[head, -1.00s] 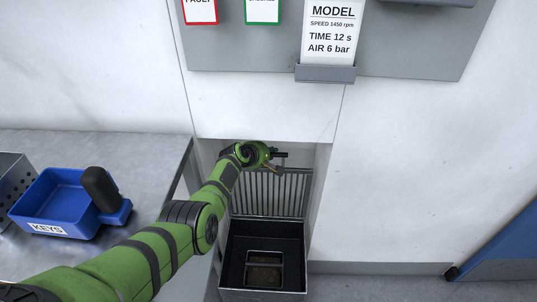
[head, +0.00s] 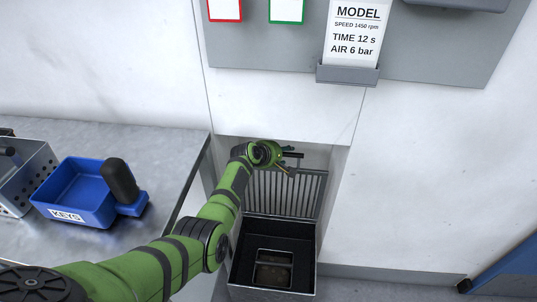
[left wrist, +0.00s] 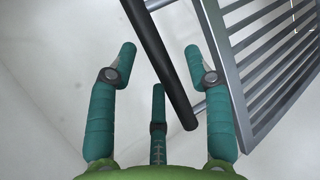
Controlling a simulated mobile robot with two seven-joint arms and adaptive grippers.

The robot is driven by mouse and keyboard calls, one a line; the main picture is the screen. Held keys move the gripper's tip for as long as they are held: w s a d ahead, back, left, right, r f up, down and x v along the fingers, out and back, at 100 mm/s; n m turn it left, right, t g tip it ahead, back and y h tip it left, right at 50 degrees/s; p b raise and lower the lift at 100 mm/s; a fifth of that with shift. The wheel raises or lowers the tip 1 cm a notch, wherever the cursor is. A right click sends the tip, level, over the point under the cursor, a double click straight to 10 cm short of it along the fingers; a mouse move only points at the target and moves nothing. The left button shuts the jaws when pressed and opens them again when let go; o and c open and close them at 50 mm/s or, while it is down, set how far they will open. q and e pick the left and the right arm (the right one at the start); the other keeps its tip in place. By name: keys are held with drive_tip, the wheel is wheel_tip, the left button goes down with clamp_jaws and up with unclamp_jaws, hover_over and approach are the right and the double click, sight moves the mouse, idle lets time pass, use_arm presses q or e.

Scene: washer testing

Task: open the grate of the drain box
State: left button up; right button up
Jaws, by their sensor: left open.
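The drain box (head: 236,268) is a dark open-topped box low in the wall recess. Its slatted metal grate (head: 300,192) stands upright at the back of the box, so the box is open. A dark handle bar (head: 293,155) shows at the grate's top. My left gripper (head: 284,166) is beside this handle. In the left wrist view, the left gripper (left wrist: 160,58) has its green fingers spread. The black handle (left wrist: 165,65) runs between them, and I cannot tell whether they touch it. The grate (left wrist: 270,55) is at the right there. My right gripper is not in view.
A metal bench (head: 95,136) at the left holds a blue KEYS tray (head: 75,192) with a black-handled item, and a perforated metal bin (head: 22,190). The recess walls stand close around the box. A blue object (head: 510,260) is at the lower right.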

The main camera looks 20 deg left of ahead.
use_arm(q)
drive_tip(key=v, duration=0.9)
drive_tip(key=shift+s+r, duration=0.2)
drive_tip(key=shift+s, duration=0.15)
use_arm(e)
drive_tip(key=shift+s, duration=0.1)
